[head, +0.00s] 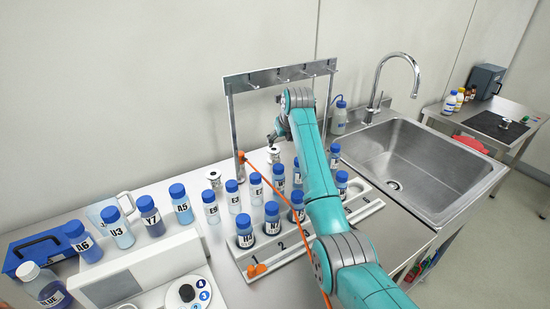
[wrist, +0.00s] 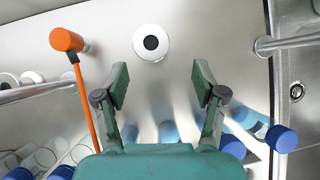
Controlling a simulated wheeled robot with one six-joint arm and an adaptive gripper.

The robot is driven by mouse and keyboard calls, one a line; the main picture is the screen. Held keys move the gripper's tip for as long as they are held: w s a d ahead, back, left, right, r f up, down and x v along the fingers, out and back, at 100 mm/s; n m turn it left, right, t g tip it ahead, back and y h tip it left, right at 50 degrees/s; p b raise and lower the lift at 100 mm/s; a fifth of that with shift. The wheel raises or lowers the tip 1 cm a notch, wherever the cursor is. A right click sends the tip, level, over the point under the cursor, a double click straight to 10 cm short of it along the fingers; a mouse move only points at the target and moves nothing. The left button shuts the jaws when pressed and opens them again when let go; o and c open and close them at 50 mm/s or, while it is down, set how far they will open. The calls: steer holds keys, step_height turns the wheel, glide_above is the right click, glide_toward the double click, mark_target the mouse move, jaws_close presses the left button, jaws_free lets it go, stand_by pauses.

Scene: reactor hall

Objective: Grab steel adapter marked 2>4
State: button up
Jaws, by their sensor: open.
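A small steel adapter (head: 272,156) stands upright on the counter behind the bottle rack in the head view. In the wrist view a round, pale adapter with a dark centre (wrist: 151,42) lies ahead of the fingertips, roughly between their lines. I cannot read any mark on it. My gripper (wrist: 163,82) is open and empty, its two green fingers apart and not touching the adapter. In the head view my gripper (head: 279,130) is near the adapter, partly hidden by my arm.
A steel hook frame (head: 232,120) stands around this area. An orange plug (wrist: 67,39) with its cable is left of the fingers. The rack (head: 365,208) holds several blue-capped bottles in front. The sink (head: 400,165) is to the right.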

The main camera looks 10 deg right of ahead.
mark_target(274, 150)
steer(key=shift+m, duration=0.3)
steer(key=x, duration=0.5)
steer(key=shift+w+a+f, duration=0.1)
steer(key=shift+a+f, duration=0.3)
steer(key=shift+a+x, duration=0.25)
steer(key=shift+x, duration=2.35)
steer(key=shift+c, duration=0.3)
steer(key=c, duration=1.1)
